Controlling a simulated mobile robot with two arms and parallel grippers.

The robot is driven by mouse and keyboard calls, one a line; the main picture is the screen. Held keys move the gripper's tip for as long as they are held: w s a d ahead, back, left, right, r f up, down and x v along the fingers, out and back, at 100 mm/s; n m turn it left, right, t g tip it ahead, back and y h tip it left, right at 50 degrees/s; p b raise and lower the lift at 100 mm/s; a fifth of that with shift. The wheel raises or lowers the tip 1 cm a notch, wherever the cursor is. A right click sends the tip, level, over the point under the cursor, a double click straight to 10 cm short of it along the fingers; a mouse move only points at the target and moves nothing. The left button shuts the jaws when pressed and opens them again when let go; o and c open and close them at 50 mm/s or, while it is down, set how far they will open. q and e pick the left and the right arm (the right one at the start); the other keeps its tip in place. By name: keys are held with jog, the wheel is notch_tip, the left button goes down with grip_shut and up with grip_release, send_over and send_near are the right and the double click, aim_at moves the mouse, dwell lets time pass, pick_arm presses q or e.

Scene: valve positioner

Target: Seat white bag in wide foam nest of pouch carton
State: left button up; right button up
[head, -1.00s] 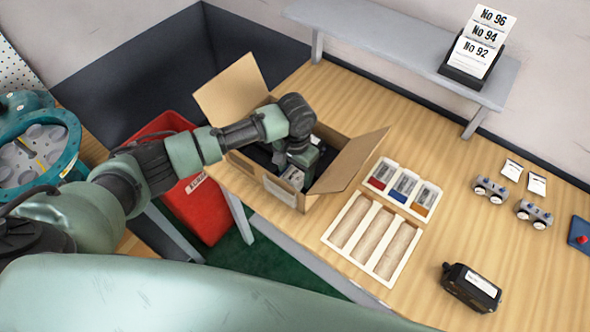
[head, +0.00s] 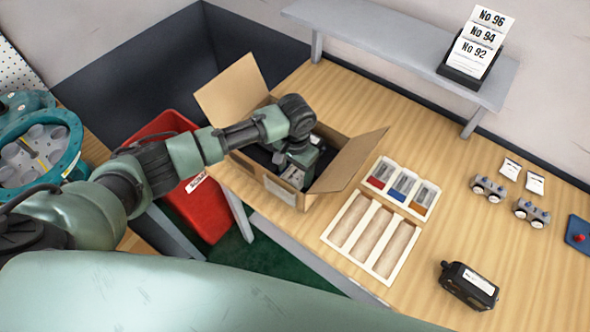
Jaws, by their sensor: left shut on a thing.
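The pouch carton (head: 266,187) stands open on the wooden bench, with its flaps spread and dark foam inside. My left gripper (head: 294,178) reaches down into the carton. It is shut on a small pale thing, probably the white bag (head: 292,177), of which only a part shows. The gripper and wrist hide most of the bag and the foam nests, so I cannot tell whether the bag touches the foam. My right gripper is not in view.
A white tray (head: 328,236) with long empty slots and a parts tray (head: 428,215) sit right of the carton. A black device (head: 468,286) lies near the front. A red bin (head: 207,214) stands below the bench's left edge. A shelf (head: 398,45) runs behind.

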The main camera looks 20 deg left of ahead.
pick_arm(q)
jog(key=shift+f+b, duration=0.6)
jog(key=shift+f, duration=0.7)
jog(key=o, duration=1.4)
jog(key=shift+r, duration=0.1)
